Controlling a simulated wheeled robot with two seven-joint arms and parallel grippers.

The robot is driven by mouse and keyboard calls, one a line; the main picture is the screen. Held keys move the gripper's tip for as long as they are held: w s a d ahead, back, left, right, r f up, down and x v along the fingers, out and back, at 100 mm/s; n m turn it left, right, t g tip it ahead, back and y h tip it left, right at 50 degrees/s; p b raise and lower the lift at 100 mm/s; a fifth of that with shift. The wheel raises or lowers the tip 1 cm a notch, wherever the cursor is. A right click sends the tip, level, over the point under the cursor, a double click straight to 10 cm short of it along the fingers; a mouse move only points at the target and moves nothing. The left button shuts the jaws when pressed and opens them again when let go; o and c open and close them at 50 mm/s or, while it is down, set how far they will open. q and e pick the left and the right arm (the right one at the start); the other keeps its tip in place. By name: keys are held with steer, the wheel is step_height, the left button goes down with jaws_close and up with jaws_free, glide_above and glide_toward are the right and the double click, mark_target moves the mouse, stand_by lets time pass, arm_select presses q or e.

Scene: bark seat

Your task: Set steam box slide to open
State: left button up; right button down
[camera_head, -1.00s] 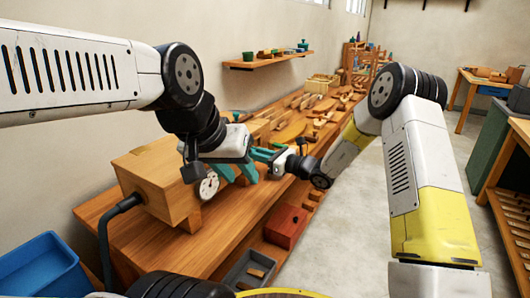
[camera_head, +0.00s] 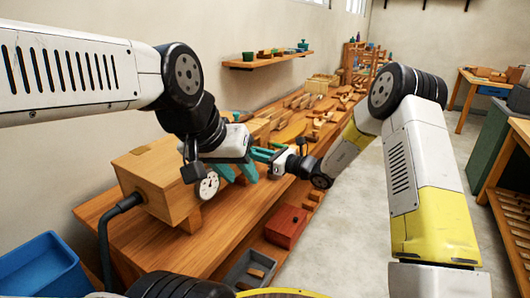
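The steam box (camera_head: 155,178) is a pale wooden box on the long bench at left, with a dark hose entering its near side and a round white dial (camera_head: 208,185) at its right end. My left gripper (camera_head: 238,174) hangs just right of the box end, its teal fingers spread apart and pointing down. I see nothing held between them. My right gripper (camera_head: 258,160) comes in from the right, close to the left one; its teal fingers overlap the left gripper's, so their opening is unclear. I cannot make out the slide; the grippers and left wrist cover part of that end.
The wooden bench (camera_head: 165,245) runs away along the wall with several wooden parts on it. A red box (camera_head: 286,226) and a grey tray (camera_head: 250,270) sit low at its front. A blue bin (camera_head: 40,268) stands at left.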

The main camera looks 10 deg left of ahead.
steer(key=shift+w, duration=0.1)
steer(key=shift+w+d, duration=0.35)
steer(key=shift+w, duration=0.45)
steer(key=shift+w+d, duration=0.3)
steer(key=shift+w, duration=0.55)
steer(key=shift+w+d, duration=0.35)
steer(key=shift+w, duration=0.45)
steer(key=c, duration=1.3)
jaws_free()
steer(key=shift+w, duration=0.1)
steer(key=v, duration=0.7)
steer(key=shift+s+d, duration=0.2)
steer(key=shift+d, duration=0.15)
